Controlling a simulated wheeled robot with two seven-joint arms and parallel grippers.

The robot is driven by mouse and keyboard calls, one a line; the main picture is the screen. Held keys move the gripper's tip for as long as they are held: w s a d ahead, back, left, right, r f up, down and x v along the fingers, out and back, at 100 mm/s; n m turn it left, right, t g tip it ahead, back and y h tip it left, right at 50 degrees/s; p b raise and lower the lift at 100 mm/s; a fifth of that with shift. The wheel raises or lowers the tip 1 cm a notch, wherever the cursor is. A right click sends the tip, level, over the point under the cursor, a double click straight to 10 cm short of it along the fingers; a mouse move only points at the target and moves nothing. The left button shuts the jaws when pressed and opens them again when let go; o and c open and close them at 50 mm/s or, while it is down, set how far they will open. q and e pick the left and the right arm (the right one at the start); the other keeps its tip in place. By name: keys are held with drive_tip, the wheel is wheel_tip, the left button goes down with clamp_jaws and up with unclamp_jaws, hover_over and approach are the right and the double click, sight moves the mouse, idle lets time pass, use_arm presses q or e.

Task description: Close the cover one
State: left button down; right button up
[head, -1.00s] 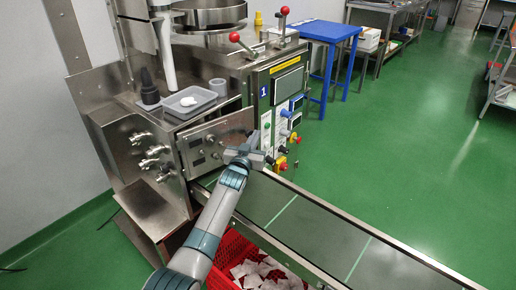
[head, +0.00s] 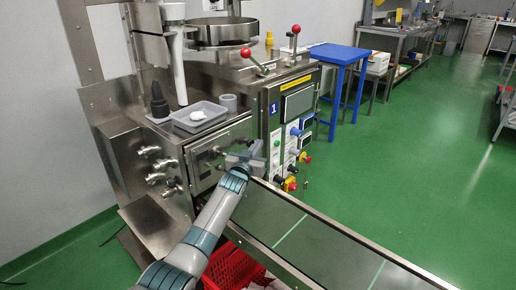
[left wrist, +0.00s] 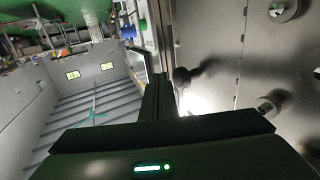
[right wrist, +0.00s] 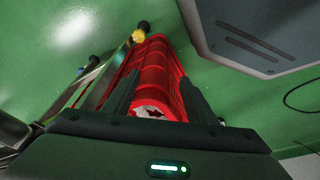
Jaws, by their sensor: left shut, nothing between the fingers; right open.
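The cover (head: 205,167) is a metal panel on the front of the steel packing machine, below the grey tray. In the head view it lies close to the machine front; I cannot tell whether it is fully flush. My left gripper (head: 246,157) is shut and empty at the cover's right end, hiding part of it. In the left wrist view, the left fingers (left wrist: 160,95) are beside a bare metal surface (left wrist: 215,55) with a dark knob (left wrist: 182,77). My right gripper (right wrist: 160,98) is open and empty above the floor, outside the head view.
A conveyor (head: 325,250) runs toward the lower right. A red crate (head: 232,268) stands below it and shows beyond the right fingers (right wrist: 158,70). Knobs and buttons (head: 291,184) sit right of the left gripper. Metal fittings (head: 158,165) protrude on the left. Green floor is open at right.

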use_arm(q)
drive_tip(key=shift+s, duration=0.15)
drive_tip(key=p+v, duration=0.1)
drive_tip(key=v, duration=1.6)
drive_tip(key=shift+a+p, duration=0.2)
drive_tip(key=shift+p, duration=0.2)
use_arm(e)
drive_tip(key=shift+s+x, duration=0.25)
drive_tip(key=shift+x, duration=0.9)
drive_tip(key=shift+s+x, duration=0.2)
drive_tip(key=shift+x, duration=1)
drive_tip(key=shift+s+d+f, duration=0.1)
drive_tip(key=shift+d+f, duration=0.05)
drive_tip(key=shift+d, duration=0.05)
